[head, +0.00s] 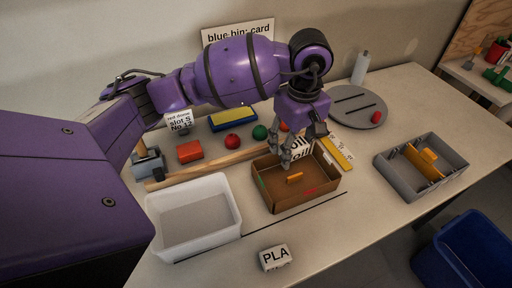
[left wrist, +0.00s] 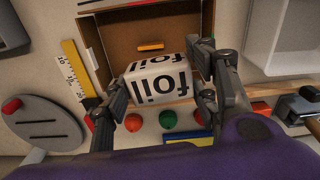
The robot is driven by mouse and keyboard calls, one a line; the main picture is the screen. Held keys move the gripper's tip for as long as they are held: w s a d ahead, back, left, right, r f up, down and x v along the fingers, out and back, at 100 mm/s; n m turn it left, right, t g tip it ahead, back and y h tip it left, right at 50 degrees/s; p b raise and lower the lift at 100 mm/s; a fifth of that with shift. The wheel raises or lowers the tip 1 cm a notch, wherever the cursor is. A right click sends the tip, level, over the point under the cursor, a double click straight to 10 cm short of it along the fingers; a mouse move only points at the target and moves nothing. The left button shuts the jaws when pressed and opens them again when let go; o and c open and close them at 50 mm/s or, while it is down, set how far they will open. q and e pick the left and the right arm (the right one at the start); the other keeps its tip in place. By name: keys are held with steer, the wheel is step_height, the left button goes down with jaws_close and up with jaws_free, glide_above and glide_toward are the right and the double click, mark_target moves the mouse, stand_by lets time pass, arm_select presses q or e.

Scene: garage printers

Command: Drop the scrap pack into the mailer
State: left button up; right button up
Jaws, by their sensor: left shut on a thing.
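My left gripper (head: 288,152) is shut on a white block marked "foil" (head: 302,149), which looks like the scrap pack. In the left wrist view, the gripper fingers (left wrist: 161,98) grip the block (left wrist: 160,82) from both sides. The open brown cardboard box (head: 288,204), probably the mailer, stands on the table with a small orange piece (head: 295,177) inside. The block shows at the box's back rim, overlapping the opening in the left wrist view (left wrist: 100,40); its exact height is unclear. My right gripper is not in view.
A white tub (head: 196,246) stands left of the box, a grey tray (head: 447,185) to the right. A white block marked "PLA" (head: 275,257) lies in front.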

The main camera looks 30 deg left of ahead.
arm_select(q)
steer(key=shift+f+b, duration=0.95)
steer(key=shift+f, duration=1.85)
steer(key=o, duration=1)
steer(key=shift+r, duration=0.15)
step_height(320, 180, up, 12)
steer(key=shift+f, duration=0.1)
